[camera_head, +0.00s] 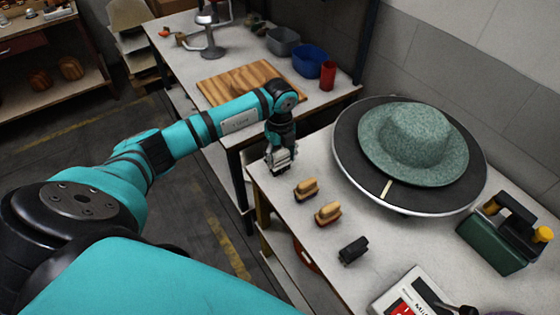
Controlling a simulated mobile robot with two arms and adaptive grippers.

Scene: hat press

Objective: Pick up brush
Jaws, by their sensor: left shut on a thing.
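My left gripper (281,159) is near the left edge of the white table, pointing down. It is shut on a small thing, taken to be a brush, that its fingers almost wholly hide. Two brushes with wooden tops and dark bases, one nearer the gripper (306,188) and one farther right (328,213), sit on the table just to the right of and below the gripper, apart from it. A black block-like thing (353,249), perhaps another brush, lies beyond them.
A green felt hat (415,143) rests on a large round dark plate (356,170) to the right. A green tool with yellow knobs (497,238) and a red-and-white box (409,292) stand nearer. A wooden board (222,92) and bins (283,40) are on the table behind.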

